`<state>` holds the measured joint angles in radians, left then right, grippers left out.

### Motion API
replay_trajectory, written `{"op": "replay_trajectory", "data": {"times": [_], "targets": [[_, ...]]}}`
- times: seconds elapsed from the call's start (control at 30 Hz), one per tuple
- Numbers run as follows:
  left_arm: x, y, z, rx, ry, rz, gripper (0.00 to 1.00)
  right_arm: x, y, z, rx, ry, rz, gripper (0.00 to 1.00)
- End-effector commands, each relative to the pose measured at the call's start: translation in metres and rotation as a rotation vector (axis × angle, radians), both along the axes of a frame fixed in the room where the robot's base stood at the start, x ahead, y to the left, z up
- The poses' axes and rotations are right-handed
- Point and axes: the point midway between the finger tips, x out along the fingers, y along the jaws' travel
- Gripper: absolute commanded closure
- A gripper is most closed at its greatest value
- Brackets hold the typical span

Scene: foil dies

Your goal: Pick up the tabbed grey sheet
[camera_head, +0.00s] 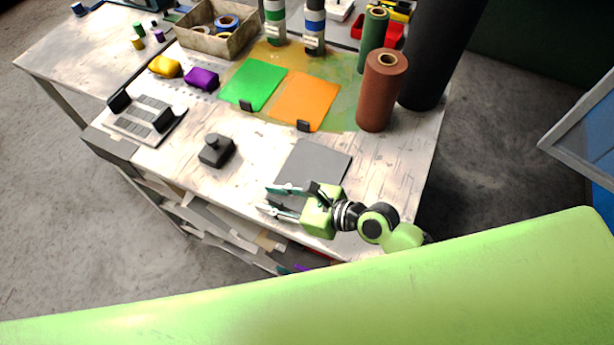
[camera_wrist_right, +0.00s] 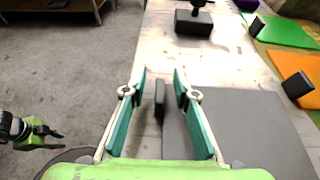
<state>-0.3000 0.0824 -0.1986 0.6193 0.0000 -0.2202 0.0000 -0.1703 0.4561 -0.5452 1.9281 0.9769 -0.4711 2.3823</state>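The grey sheet (camera_head: 318,158) lies flat near the front edge of the worktable. In the right wrist view the sheet (camera_wrist_right: 248,118) is at the lower right, and its upright black tab (camera_wrist_right: 160,98) stands between my right fingers. My right gripper (camera_head: 265,198) is open over the sheet's near side, with teal finger pads. In the wrist view the right gripper (camera_wrist_right: 160,72) has a finger on each side of the tab, with gaps showing. My left gripper (camera_wrist_right: 48,138) shows small at the left of the wrist view, fingers apart and empty, away from the table.
A green sheet (camera_head: 253,85) and an orange sheet (camera_head: 306,100), each with a black tab, lie farther back. A black handled block (camera_head: 216,150) stands left of the grey sheet. Brown (camera_head: 382,90) and black (camera_head: 436,60) rolls stand at the right. Bare tabletop surrounds the block.

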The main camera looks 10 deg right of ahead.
Motion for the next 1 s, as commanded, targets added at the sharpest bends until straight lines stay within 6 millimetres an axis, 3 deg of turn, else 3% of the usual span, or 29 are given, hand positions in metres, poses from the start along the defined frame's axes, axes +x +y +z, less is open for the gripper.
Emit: {"op": "replay_trajectory", "data": {"times": [0.13,0.23,0.73,0.93,1.0], "targets": [[0.0,0.0,0.0,0.0,-0.001,0.0,0.76,0.0,0.0,0.0,0.0,0.0,0.0,0.76],[0.0,-0.001,0.0,-0.001,-0.001,0.0,0.76,0.0,0.0,0.0,0.0,0.0,0.0,1.0],[0.001,-0.003,0.001,-0.003,-0.001,0.0,0.76,0.0,0.0,0.007,0.003,-0.003,-0.001,1.0],[0.001,-0.003,0.005,-0.004,-0.001,-0.001,0.76,0.0,-0.001,0.038,0.006,-0.004,-0.002,1.0],[0.001,-0.004,0.005,-0.004,-0.001,-0.001,0.76,-0.008,-0.014,0.05,0.0,-0.004,0.0,1.0]]}}
